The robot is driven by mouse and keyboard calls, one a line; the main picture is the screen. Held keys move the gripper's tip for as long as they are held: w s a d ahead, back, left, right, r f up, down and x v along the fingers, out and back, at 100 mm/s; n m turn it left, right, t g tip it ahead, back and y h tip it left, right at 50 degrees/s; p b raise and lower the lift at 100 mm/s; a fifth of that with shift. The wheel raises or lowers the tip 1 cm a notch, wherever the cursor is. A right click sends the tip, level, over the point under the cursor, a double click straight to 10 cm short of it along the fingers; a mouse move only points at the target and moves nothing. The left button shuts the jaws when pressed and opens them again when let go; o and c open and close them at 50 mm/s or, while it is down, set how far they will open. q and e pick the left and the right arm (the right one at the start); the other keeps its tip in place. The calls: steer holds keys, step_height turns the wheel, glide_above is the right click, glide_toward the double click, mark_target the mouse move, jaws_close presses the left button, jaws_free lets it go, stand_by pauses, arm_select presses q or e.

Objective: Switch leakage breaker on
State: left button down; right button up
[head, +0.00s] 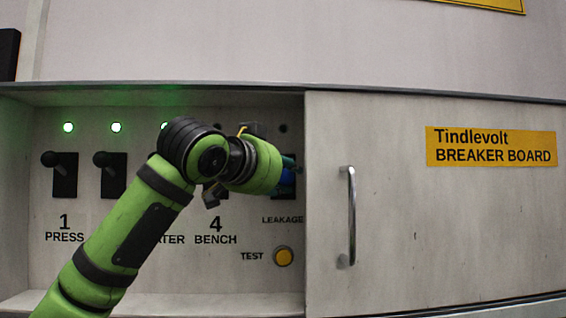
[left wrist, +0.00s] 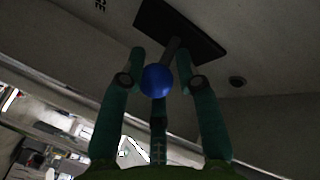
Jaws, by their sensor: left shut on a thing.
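The leakage breaker is a dark switch plate (left wrist: 180,30) with a short lever and a blue ball knob (left wrist: 157,80). In the head view, its blue part (head: 286,176) shows just past my left gripper, above the word LEAKAGE (head: 282,220). My left gripper (head: 287,165) is shut on the lever; in the left wrist view its green fingers (left wrist: 160,72) stand around the blue knob. My wrist hides much of the breaker in the head view, so I cannot tell clearly whether the lever is up or down. The lamp above it (head: 283,128) is dark. My right gripper is not in view.
Breaker levers 1 (head: 64,174) and 2 (head: 110,174) stand at left under green lit lamps. My arm covers the middle breakers. A yellow TEST button (head: 284,256) sits below. A sliding door (head: 400,230) with a metal handle (head: 350,215) closes the right side, close to my gripper.

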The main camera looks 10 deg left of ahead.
arm_select(q)
steer(key=shift+d+r+g, duration=0.1)
steer(key=shift+g, duration=0.4)
steer(key=shift+w+n+p, duration=0.1)
steer(key=shift+n+p, duration=0.2)
steer(key=c, duration=0.8)
jaws_free()
steer(key=v, duration=1.2)
steer(key=shift+r, duration=0.25)
